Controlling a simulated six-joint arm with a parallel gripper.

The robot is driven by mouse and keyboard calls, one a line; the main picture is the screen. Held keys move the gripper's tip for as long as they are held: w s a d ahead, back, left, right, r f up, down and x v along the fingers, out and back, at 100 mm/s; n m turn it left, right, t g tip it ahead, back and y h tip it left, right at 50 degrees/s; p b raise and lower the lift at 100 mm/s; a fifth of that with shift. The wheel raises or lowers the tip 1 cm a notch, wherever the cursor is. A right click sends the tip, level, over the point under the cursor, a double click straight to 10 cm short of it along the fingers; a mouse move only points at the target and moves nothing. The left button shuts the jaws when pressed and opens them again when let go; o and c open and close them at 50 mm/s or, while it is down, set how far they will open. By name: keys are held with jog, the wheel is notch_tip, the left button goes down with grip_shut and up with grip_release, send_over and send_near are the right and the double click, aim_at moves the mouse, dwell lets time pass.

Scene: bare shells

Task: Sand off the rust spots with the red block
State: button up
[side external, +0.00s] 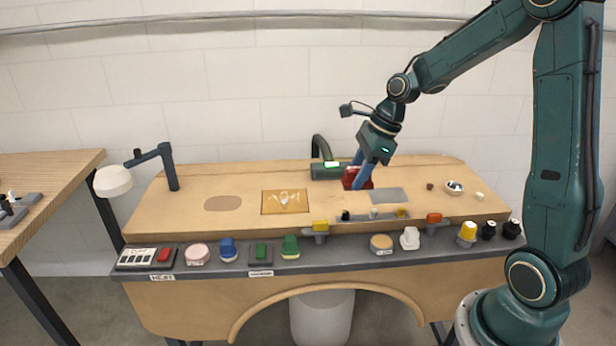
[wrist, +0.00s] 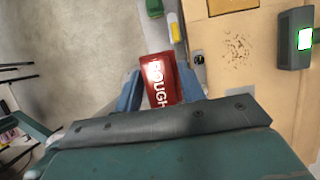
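The red block (wrist: 163,86) sits between my gripper's two blue fingers in the wrist view, with white lettering that reads "ROUGH". The fingers press against its two sides. In the side view my gripper (side external: 360,177) points down at the back middle of the bench, with the red block (side external: 350,178) partly hidden behind a finger. I cannot tell how far the block is from the bench top. Brown specks like rust spots (wrist: 238,48) show on the tan surface in the wrist view, up and right of the block. An amber panel (side external: 271,207) with pale marks lies left of my gripper.
Several blocks and jars line the dark front shelf (side external: 345,257). A lamp (side external: 160,165) stands at left.

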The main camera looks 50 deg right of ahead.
jog(key=c, duration=0.4)
jog(key=shift+w+d+f, duration=0.15)
jog(key=shift+w+d, duration=0.15)
jog(key=shift+w, duration=0.05)
jog(key=w+d+f, duration=0.3)
jog(key=d, duration=0.2)
jog(key=w+d+f, duration=0.3)
jog(key=d, duration=0.3)
jog(key=w+d+f, duration=0.2)
jog(key=w+d, duration=0.1)
jog(key=d, duration=0.2)
jog(key=shift+w+d+f, duration=0.3)
jog(key=shift+w+f, duration=0.05)
jog(key=shift+f, duration=0.05)
